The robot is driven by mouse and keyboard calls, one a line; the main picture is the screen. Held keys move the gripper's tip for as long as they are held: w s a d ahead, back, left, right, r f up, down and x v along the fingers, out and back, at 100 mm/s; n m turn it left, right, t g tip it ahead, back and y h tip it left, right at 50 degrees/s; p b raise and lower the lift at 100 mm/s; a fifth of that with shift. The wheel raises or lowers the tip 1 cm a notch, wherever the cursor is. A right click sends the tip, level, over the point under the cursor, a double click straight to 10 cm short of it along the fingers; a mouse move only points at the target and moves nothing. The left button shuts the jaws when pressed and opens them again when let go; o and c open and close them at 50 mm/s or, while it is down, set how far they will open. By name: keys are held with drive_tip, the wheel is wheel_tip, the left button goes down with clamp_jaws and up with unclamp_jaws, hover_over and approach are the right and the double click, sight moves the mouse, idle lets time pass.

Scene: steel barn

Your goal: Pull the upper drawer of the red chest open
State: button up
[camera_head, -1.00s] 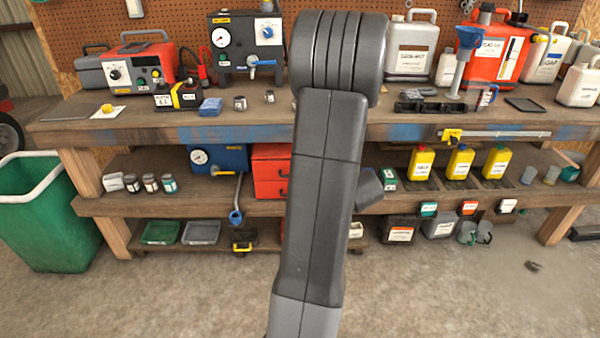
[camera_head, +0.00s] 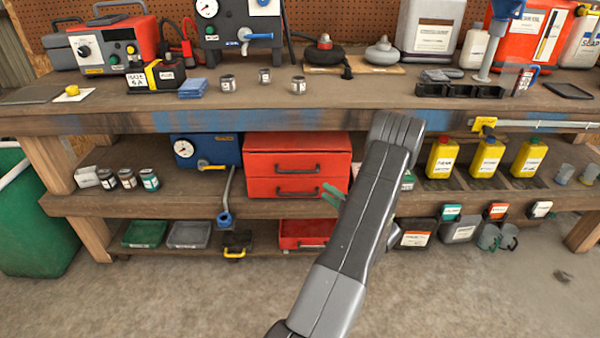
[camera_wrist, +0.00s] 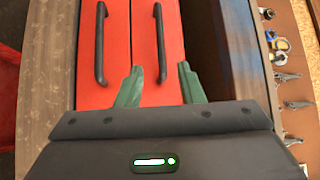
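The red chest (camera_head: 262,140) stands on the middle shelf, with two drawers that look shut. The upper drawer (camera_head: 265,163) has a dark bar handle (camera_head: 297,169). The lower drawer (camera_head: 262,188) has a similar handle (camera_head: 297,193). My gripper (camera_head: 331,193) shows its green fingers at the chest's right front, partly hidden behind my arm. In the wrist view, my gripper (camera_wrist: 160,66) is open and empty. The upper handle (camera_wrist: 158,40) runs between the fingertips in the picture; contact cannot be told. The lower handle (camera_wrist: 100,45) lies left of both fingers.
The bench top (camera_head: 120,118) overhangs the chest. A blue gauge box (camera_head: 207,149) stands left of it, and yellow bottles (camera_head: 441,158) stand to the right. A red tray (camera_head: 290,236) sits below. The floor in front is clear.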

sight(299, 172)
drive_tip(key=b+x, duration=0.1)
drive_tip(key=x, duration=1.2)
drive_tip(key=shift+w+a+r+b, duration=0.1)
drive_tip(key=shift+a+r+b, duration=0.05)
drive_tip(key=shift+b, duration=0.2)
drive_tip(key=shift+c, duration=0.4)
clamp_jaws()
